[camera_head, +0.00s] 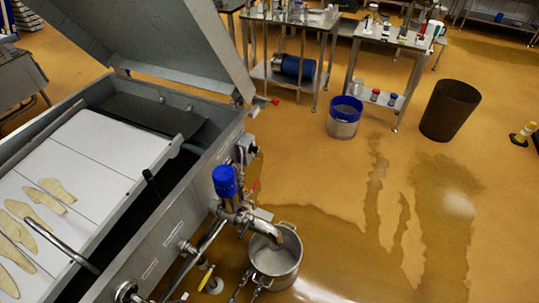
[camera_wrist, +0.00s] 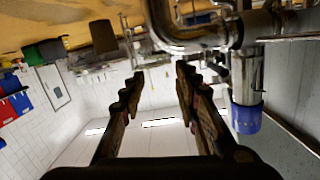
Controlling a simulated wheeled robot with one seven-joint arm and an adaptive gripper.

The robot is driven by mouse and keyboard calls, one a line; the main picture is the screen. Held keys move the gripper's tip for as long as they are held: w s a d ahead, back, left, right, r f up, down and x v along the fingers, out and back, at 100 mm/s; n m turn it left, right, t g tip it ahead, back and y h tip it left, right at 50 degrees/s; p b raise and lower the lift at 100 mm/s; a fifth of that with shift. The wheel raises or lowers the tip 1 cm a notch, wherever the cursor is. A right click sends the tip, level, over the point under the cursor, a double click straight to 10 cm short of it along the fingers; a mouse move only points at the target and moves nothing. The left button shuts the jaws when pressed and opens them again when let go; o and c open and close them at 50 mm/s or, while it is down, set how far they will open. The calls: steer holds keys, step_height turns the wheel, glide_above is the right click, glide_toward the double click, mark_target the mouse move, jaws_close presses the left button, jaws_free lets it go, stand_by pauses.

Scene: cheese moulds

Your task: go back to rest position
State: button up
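In the wrist view my gripper (camera_wrist: 160,80) shows two dark fingers spread well apart, with nothing between them. The wrist picture looks upside down, with the floor at the top. A steel pipe (camera_wrist: 185,38) and a valve with a blue cap (camera_wrist: 246,118) show beyond and to the right of the fingers. I cannot make out my gripper for certain in the head view. There, the blue-capped valve (camera_head: 225,181) stands on the front of a steel vat (camera_head: 185,215), above a steel pot (camera_head: 275,262) on the floor.
The vat's large lid (camera_head: 165,40) is raised. Pale pieces (camera_head: 45,205) lie on white boards inside. Two steel tables stand at the back, with a blue-rimmed bucket (camera_head: 344,122) and a dark bin (camera_head: 449,110) nearby. The orange floor on the right is wet and mostly clear.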

steer(key=s+a+f+n+g+y, duration=0.2)
steer(key=s+f+n+g+y, duration=0.15)
steer(key=f, duration=0.65)
steer(key=s+a+n+g+y, duration=0.3)
steer(key=s+a+g, duration=0.3)
steer(key=a, duration=0.3)
steer(key=s+a+r+n+g+y, duration=0.15)
steer(key=a+r+g, duration=0.3)
steer(key=r, duration=0.55)
step_height(320, 180, up, 13)
steer(key=n+g, duration=0.2)
steer(key=w+d+r+n+p, duration=0.1)
steer(key=w+d+r, duration=0.1)
steer(key=d+r, duration=0.8)
steer(key=w+d+r+n, duration=0.15)
steer(key=d+r, duration=0.35)
steer(key=r, duration=0.8)
steer(key=d+r+m+t+h+p, duration=0.1)
steer(key=d+r+m+t, duration=0.4)
steer(key=d+r, duration=1.8)
steer(key=d+t, duration=0.1)
steer(key=d, duration=0.1)
steer(key=shift+w+d+r+m+t, duration=0.25)
steer(key=shift+w+d+m+t, duration=0.1)
steer(key=shift+t, duration=0.05)
